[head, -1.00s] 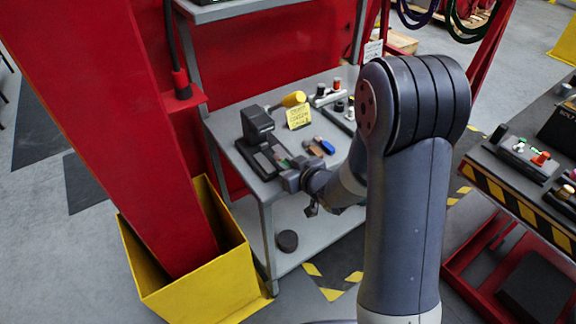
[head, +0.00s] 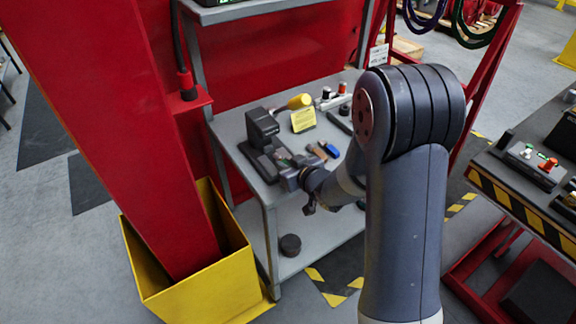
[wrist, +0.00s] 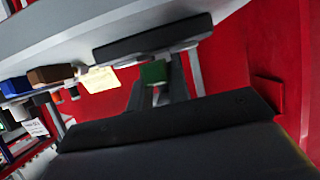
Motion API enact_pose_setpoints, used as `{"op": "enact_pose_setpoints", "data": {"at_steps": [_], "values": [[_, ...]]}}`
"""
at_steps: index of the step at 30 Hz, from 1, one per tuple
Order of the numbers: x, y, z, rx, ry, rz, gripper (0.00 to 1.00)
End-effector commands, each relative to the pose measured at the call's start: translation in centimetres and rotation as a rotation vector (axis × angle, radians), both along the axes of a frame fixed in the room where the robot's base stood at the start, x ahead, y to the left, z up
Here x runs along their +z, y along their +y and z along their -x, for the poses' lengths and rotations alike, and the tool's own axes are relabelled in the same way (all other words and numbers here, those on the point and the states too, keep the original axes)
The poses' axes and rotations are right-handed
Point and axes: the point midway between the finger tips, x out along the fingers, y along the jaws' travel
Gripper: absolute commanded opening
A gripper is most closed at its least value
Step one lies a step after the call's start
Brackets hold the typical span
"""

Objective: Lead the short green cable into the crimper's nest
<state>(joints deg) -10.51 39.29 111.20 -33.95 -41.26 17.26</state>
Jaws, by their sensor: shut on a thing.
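The black crimper (head: 262,128) stands on the grey bench, its low base reaching towards my gripper (head: 290,177). My gripper is at the near end of that base, shut on the short green cable (head: 283,154). Only a small green patch shows there; I cannot make out the nest or whether the cable is inside it. In the wrist view, which is turned over, a green block (wrist: 153,72) shows ahead of the wide dark gripper body. The cable's held part is hidden.
The bench (head: 242,158) also holds a yellow-handled tool (head: 299,101), a yellow note (head: 303,121), and blue (head: 331,150) and brown (head: 317,151) blocks right of the crimper. A red column in a yellow guard (head: 200,289) stands at left.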

Motion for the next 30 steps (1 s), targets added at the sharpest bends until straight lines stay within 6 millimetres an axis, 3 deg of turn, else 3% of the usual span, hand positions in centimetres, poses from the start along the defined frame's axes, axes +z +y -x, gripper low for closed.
{"op": "enact_pose_setpoints", "data": {"at_steps": [30], "values": [[-0.6,1.4,-2.1,0.000,-0.001,-0.001,0.00]]}}
